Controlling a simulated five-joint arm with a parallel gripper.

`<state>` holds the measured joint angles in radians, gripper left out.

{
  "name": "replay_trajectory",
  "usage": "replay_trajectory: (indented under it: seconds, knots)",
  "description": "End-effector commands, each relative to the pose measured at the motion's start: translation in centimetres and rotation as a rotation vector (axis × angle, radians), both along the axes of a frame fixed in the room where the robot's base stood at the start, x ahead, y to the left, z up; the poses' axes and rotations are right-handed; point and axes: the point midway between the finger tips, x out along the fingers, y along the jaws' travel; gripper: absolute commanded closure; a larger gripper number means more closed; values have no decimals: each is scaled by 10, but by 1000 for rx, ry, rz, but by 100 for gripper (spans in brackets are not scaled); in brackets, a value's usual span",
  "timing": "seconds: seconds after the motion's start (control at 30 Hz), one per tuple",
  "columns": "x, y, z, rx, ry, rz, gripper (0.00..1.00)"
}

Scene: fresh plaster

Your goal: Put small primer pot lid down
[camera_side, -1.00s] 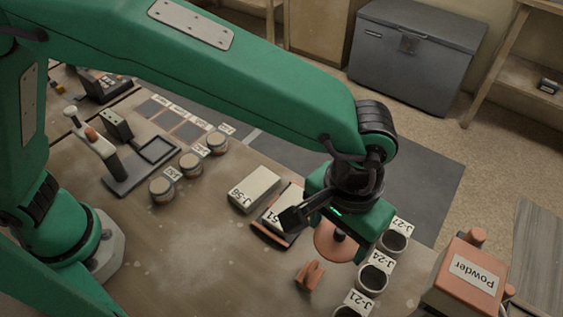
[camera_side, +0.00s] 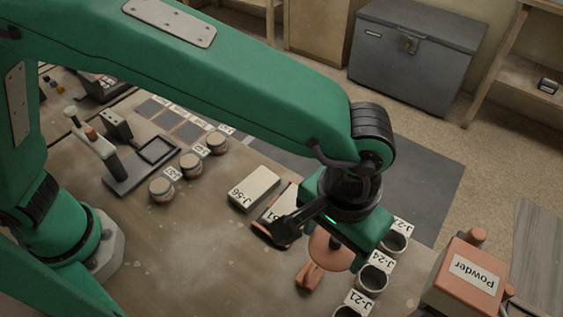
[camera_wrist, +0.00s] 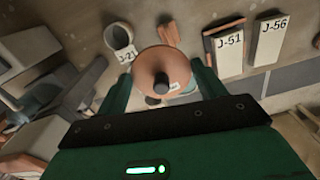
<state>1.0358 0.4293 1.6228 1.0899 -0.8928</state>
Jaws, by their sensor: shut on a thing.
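The small primer pot lid (camera_side: 331,252) is a round terracotta-coloured disc under my gripper (camera_side: 342,236) in the side view. In the wrist view the lid (camera_wrist: 160,62) lies between the two green fingers of my gripper (camera_wrist: 163,84), with its dark knob towards the camera. My gripper is shut on the lid. A small pale label and a bluish patch show at the lid's near edge; I cannot tell what they belong to. The gap between lid and bench is hard to judge.
A terracotta clip-like piece (camera_side: 309,276) is beside the lid. Open pots (camera_side: 372,281) stand in a row to the right, near the Powder box (camera_side: 466,275). Boxes J-56 (camera_side: 254,188) and J-51 (camera_wrist: 229,52) are left of the gripper. The front bench is clear.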

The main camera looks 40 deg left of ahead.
Motion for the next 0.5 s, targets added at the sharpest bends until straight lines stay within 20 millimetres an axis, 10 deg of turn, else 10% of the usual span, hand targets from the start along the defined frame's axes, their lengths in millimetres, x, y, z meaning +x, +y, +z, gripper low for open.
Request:
replay_trajectory:
  seconds: [0.5]
  knots:
    - [-5,52,-16,1,0,408,52]
